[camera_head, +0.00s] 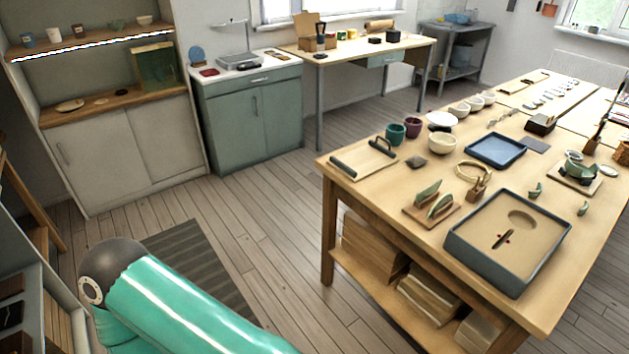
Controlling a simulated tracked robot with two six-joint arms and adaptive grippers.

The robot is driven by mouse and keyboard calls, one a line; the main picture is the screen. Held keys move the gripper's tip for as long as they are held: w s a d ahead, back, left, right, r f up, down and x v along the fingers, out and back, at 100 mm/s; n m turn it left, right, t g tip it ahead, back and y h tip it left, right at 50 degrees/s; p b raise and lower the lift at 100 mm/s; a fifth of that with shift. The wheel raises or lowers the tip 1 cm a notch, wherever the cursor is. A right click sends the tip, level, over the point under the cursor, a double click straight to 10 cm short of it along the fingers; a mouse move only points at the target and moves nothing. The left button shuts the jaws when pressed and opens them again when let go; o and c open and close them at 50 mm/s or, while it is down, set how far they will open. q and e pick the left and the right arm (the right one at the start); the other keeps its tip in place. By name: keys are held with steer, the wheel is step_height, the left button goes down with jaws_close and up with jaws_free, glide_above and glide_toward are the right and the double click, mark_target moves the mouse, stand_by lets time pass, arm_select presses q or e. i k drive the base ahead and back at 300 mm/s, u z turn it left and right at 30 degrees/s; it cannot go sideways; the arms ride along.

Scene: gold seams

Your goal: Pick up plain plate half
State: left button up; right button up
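On the big wooden table at right, two green plate-like halves, a rear one (428,192) and a front one (440,206), stand upright in a small wooden rack (418,217). I cannot tell at this size whether either is plain. To their right is a dark blue-grey tray (475,262) with a sand-coloured bed, a round hollow and a small dark stick-like item. A teal link of my own arm shows at the lower left. Neither of my grippers is in view.
Plank floor and a striped rug (197,262) lie left of the table. Cabinets line the back wall.

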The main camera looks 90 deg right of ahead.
mark_target(422, 195)
steer(key=z, duration=0.05)
steer(key=i, duration=0.25)
steer(key=z, duration=2.85)
steer(key=k, duration=0.4)
steer(key=z, duration=0.45)
steer(key=i, duration=1.5)
steer(key=u, duration=0.35)
